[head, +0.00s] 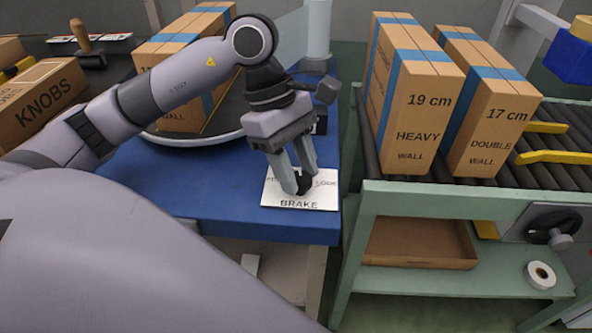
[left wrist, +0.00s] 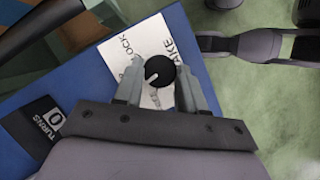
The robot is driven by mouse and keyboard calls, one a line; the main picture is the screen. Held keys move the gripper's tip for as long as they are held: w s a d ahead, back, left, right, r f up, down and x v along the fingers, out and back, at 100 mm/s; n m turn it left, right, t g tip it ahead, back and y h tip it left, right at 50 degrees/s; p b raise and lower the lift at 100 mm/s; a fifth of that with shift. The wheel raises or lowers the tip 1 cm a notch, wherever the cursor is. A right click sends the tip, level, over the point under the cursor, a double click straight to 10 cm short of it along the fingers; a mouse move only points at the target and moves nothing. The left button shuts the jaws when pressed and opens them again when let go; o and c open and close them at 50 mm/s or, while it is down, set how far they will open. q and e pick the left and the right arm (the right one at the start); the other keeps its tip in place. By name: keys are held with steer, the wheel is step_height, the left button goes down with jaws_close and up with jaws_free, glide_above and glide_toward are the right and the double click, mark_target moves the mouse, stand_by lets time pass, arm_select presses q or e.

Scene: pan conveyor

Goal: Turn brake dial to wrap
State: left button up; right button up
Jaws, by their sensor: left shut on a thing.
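The black brake dial (left wrist: 160,71) is a round knob with a pale pointer line, seen between my finger tips in the left wrist view. It sits on a white plate (head: 322,197) lettered BRAKE, at the front right corner of the blue table. Part of the plate's other lettering is covered; LOCK can be read in the left wrist view. My left gripper (head: 302,187) reaches down from above and is shut on the dial. In the head view the fingers hide much of the dial. My right gripper is not in view.
The blue table (head: 200,185) holds a round turntable (head: 225,135) with boxes. A green-framed roller conveyor (head: 450,195) with two tall boxes stands to the right, across a narrow gap. A crank handle (head: 553,226) and tape roll (head: 540,275) are at lower right.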

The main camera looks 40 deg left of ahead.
arm_select(q)
steer(key=shift+m+g, duration=0.3)
steer(key=shift+m, duration=0.5)
steer(key=o, duration=1)
steer(key=shift+o, duration=0.2)
steer(key=v, duration=0.7)
steer(key=shift+p, duration=0.4)
steer(key=shift+r, duration=0.1)
